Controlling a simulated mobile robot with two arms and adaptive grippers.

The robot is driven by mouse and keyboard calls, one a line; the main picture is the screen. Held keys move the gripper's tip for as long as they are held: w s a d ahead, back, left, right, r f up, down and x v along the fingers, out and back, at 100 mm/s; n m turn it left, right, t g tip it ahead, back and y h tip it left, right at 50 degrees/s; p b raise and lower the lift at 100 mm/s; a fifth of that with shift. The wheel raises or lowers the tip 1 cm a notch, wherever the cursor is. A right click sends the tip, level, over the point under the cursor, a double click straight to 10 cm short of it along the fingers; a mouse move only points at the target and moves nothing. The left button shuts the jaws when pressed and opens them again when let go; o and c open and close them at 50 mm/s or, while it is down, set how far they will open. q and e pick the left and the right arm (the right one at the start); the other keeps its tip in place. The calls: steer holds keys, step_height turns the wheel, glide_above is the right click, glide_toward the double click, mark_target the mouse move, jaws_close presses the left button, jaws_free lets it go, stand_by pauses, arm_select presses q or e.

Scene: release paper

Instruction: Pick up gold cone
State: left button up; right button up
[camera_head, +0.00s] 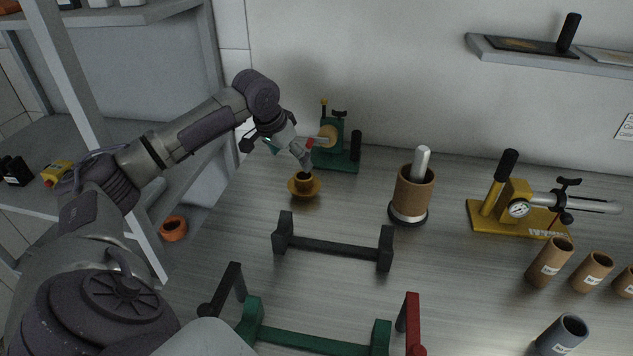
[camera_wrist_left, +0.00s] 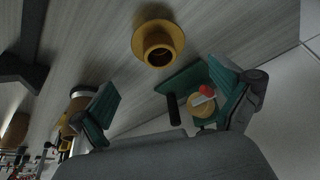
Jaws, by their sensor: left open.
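The gold cone (camera_head: 304,187) stands on the table, a short tube with a wide round flange at its base. It also shows in the left wrist view (camera_wrist_left: 158,42), at the top middle, beyond the fingertips. My left gripper (camera_head: 281,147) is above and just behind-left of the cone. In the left wrist view its green-padded fingers (camera_wrist_left: 165,97) are wide apart with nothing between them, and the cone appears clear of both. My right gripper is not in view.
A green device (camera_head: 345,158) stands close behind the cone. A black stand (camera_head: 335,247) lies in front, with a green stand (camera_head: 315,341) nearer. A brown cylinder with a white rod (camera_head: 413,190) and a yellow pump (camera_head: 520,222) stand to the right. Shelving (camera_head: 180,210) is at left.

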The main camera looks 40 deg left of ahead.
mark_target(297, 180)
arm_select(q)
steer(key=x, duration=0.5)
steer(key=shift+s+f, duration=0.1)
steer(key=shift+s, duration=0.05)
steer(key=x, duration=0.3)
steer(key=shift+w+d+p, duration=0.1)
steer(key=shift+w+p, duration=0.1)
steer(key=shift+p, duration=0.15)
steer(key=x, duration=0.3)
steer(key=shift+w, duration=0.35)
steer(key=shift+w+f, duration=0.1)
steer(key=shift+f, duration=0.2)
steer(key=c, duration=0.9)
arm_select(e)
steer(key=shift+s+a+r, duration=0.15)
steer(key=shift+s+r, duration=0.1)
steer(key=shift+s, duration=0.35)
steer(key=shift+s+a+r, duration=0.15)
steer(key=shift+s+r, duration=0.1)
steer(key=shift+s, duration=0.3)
